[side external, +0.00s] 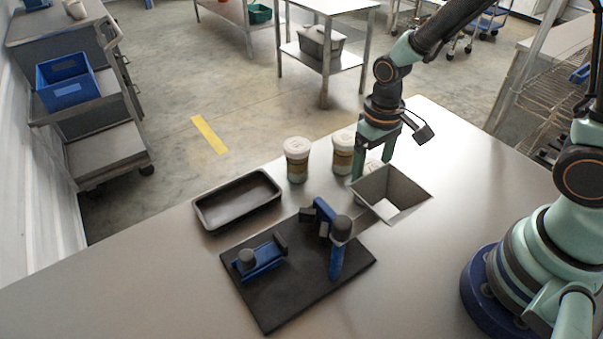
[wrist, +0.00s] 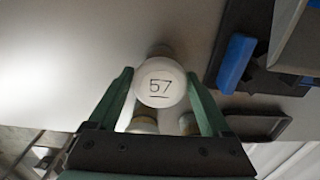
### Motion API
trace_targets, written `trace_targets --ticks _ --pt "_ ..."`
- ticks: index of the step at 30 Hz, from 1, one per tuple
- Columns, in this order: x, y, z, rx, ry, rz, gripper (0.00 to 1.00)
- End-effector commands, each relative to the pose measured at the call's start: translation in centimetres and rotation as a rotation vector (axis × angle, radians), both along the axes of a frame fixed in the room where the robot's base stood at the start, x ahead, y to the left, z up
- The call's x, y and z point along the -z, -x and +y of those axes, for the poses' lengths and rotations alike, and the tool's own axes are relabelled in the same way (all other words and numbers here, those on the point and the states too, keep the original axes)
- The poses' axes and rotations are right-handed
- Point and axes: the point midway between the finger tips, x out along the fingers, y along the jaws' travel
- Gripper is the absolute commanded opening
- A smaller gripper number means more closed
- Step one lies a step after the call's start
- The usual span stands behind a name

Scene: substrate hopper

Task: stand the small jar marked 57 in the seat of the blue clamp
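The jar marked 57 (wrist: 160,82) shows its white lid from above in the wrist view, between my fingers. My gripper (wrist: 159,76) is open around it, with a thin gap at each side of the lid. In the side view my gripper (side external: 374,168) reaches down behind the grey hopper, which hides most of the jar. Blue clamp parts stand on a dark board: a low blue block with a grey knob (side external: 262,258) and a taller blue upright (side external: 336,262) with a grey head. I cannot tell exactly where the seat is.
Two similar white-lidded jars, one left (side external: 297,160) and one nearer my gripper (side external: 342,153), stand close by. The open grey hopper (side external: 408,205) is just in front of my gripper. An empty black tray (side external: 238,224) lies left.

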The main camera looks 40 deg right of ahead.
Motion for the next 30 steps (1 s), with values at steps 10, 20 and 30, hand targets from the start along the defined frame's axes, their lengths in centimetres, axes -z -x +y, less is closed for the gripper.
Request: trace_targets --ticks 10,20,30 --pt "0.0 0.0 0.0 0.000 0.000 0.000 0.33" --pt "-1.9 -0.1 0.0 0.000 -0.001 -0.003 0.33" --pt "-4.3 -0.1 0.0 0.000 -0.001 -0.003 0.33"
